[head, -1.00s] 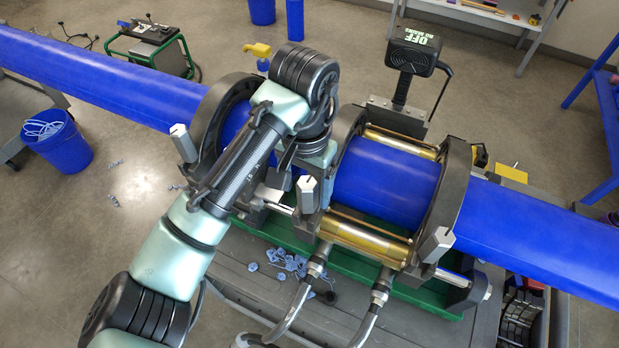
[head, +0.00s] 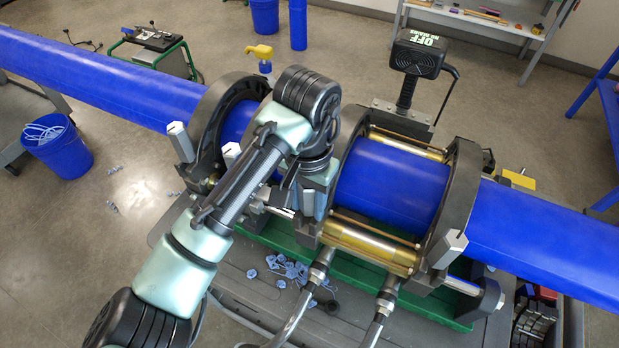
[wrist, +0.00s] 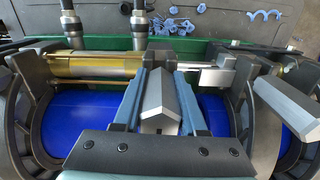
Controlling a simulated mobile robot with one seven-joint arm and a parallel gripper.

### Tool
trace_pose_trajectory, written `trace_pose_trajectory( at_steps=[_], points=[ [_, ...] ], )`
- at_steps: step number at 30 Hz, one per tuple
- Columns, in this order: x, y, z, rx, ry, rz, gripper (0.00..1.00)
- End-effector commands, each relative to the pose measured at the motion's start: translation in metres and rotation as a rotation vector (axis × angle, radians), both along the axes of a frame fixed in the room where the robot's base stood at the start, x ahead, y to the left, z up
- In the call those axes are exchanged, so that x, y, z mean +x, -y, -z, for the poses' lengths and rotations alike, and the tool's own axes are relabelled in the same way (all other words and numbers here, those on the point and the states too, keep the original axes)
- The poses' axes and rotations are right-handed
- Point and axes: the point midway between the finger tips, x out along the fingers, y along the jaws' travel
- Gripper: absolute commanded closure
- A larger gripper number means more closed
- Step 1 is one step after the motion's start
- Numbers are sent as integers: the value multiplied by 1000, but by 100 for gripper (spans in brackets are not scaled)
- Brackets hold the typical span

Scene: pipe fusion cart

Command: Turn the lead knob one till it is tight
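Several grey block-shaped knobs stand on the pipe clamp. One knob (wrist: 161,103) lies between the two blue-grey fingers of my gripper (wrist: 160,88) in the wrist view. The fingers flank it closely on both sides; I cannot tell whether they press on it. In the head view my gripper (head: 309,200) is down at this knob by the middle clamp ring and largely hides it. Other knobs stand at the left ring (head: 180,142), beside my forearm (head: 231,153) and at the right ring (head: 453,243). Another knob (wrist: 290,105) shows at the right in the wrist view. No label tells which is knob one.
The blue pipe (head: 387,185) runs through black clamp rings (head: 455,190). A brass cylinder (head: 367,245) with hoses (head: 310,290) sits close to my gripper. A black heater device (head: 417,57) marked OFF stands behind. Blue scraps (head: 290,268) lie on the grey cart.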

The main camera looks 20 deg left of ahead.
Motion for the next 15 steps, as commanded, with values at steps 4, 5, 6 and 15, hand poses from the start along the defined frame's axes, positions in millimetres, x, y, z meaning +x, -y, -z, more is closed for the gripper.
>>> trace_pose_trajectory(
  at_steps=[4,5,6,15],
  points=[
    [0,0,0,0,0,0,100],
    [0,0,0,0,0,0,100],
    [0,0,0,0,0,0,100],
    [0,-1,0,0,1,193,100]
  ],
)
